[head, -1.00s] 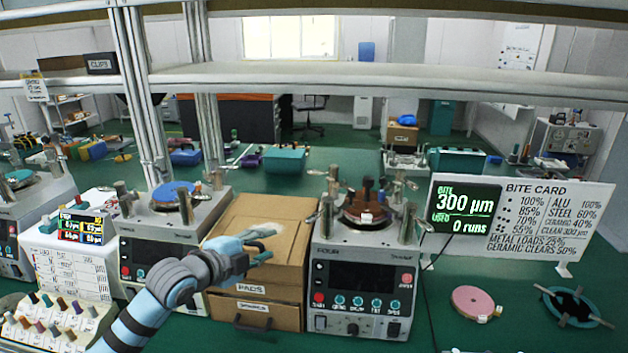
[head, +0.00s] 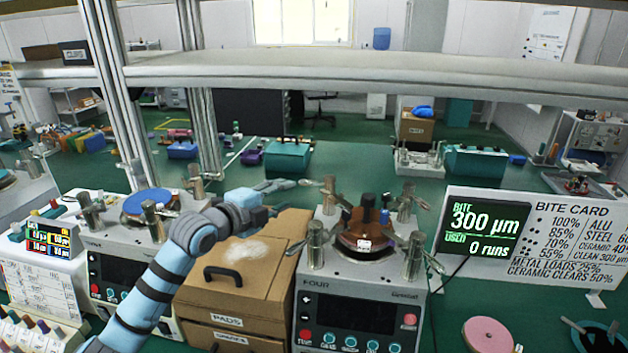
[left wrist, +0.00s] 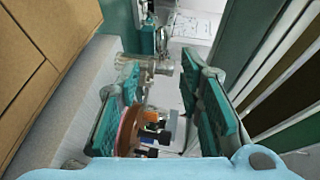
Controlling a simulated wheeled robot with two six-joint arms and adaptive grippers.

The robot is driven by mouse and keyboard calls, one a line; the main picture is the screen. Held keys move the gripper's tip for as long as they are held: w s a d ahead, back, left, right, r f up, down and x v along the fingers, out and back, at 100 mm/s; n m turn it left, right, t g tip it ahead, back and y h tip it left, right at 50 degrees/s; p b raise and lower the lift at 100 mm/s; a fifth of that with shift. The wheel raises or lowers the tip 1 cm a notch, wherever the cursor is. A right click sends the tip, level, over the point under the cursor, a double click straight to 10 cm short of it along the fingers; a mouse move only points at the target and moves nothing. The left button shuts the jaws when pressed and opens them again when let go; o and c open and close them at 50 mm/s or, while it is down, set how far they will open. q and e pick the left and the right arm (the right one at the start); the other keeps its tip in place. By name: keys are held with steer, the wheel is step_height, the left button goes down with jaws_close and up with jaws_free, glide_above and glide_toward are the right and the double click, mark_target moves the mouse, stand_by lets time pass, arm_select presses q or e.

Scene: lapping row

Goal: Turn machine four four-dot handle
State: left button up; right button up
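Machine four (head: 349,316) is a grey box labelled FOUR with a brown round plate (head: 366,238) on top. Silver handles stand around the plate: front left (head: 315,245), front right (head: 413,254), back left (head: 329,192) and back right (head: 405,203). I cannot read dot marks on them. My left gripper (head: 290,185) is left of the back-left handle, above the cardboard boxes. In the left wrist view its teal-padded fingers (left wrist: 165,88) are apart, with a silver handle (left wrist: 160,66) beyond the gap and the plate's edge (left wrist: 129,130) below. My right gripper is out of view.
The cardboard PADS box (head: 245,280) stands left of machine four. Another machine with a blue disc (head: 148,201) is farther left. A green display (head: 483,232) and the bite card (head: 560,235) stand right. A pink disc (head: 487,334) lies front right. A shelf (head: 370,75) crosses above.

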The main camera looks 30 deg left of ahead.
mark_target(306, 184)
arm_select(q)
steer(key=x, duration=0.5)
steer(key=shift+w+r, duration=0.15)
steer(key=shift+r, duration=0.1)
steer(key=x, duration=0.6)
steer(key=shift+w+a+f, duration=0.1)
steer(key=shift+w+f, duration=0.05)
steer(key=shift+f, duration=0.1)
steer(key=shift+s+r, duration=0.15)
steer(key=shift+s, duration=0.1)
steer(key=shift+w, duration=0.15)
jaws_close()
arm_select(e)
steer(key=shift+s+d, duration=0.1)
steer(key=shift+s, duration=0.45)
